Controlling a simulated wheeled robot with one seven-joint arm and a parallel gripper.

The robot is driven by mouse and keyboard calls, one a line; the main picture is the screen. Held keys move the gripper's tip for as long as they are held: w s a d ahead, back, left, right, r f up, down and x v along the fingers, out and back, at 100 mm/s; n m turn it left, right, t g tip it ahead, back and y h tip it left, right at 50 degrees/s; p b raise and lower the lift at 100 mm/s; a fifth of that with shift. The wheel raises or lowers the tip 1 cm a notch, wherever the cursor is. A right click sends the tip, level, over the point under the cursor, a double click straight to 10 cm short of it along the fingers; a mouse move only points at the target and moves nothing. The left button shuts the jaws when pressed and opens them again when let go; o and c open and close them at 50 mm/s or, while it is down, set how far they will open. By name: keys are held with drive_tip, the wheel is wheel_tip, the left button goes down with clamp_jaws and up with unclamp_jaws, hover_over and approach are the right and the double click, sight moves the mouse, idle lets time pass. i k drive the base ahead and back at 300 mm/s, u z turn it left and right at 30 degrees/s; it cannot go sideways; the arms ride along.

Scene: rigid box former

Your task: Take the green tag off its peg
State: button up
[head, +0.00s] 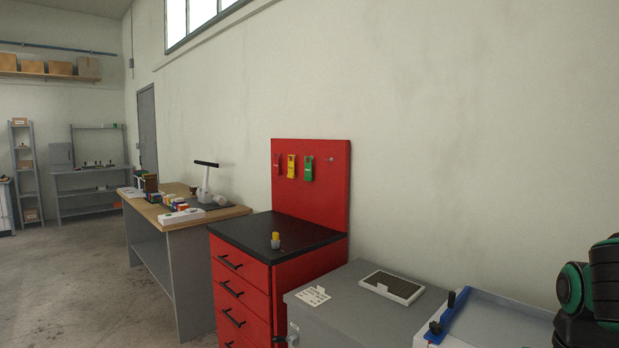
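The green tag (308,168) hangs on the red pegboard panel (335,200) that stands at the back of the red cabinet. It is the rightmost of the hanging tags. A yellow tag (291,166) and a red tag (277,166) hang to its left, and a bare peg (330,159) sticks out to its right. Part of my arm shows at the right edge of the head view, far from the tags. My gripper is not in view.
The red drawer cabinet (238,268) has a black top (300,232) with a small yellow-capped item (275,240) on it. A grey cabinet (355,318) with a tray stands nearer, on its right. A wooden-topped workbench (235,212) stands to its left. Open floor (80,290) lies at left.

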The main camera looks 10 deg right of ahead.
sight(308, 166)
drive_tip(key=z, duration=0.05)
drive_tip(key=k, duration=1)
drive_tip(key=u, duration=0.8)
drive_tip(key=i, duration=1.15)
drive_tip(key=u, duration=0.7)
drive_tip(key=i, duration=2.35)
drive_tip(key=z, duration=0.35)
drive_tip(key=i, duration=1.1)
drive_tip(key=z, duration=1.15)
drive_tip(key=i, duration=0.95)
drive_tip(key=z, duration=0.65)
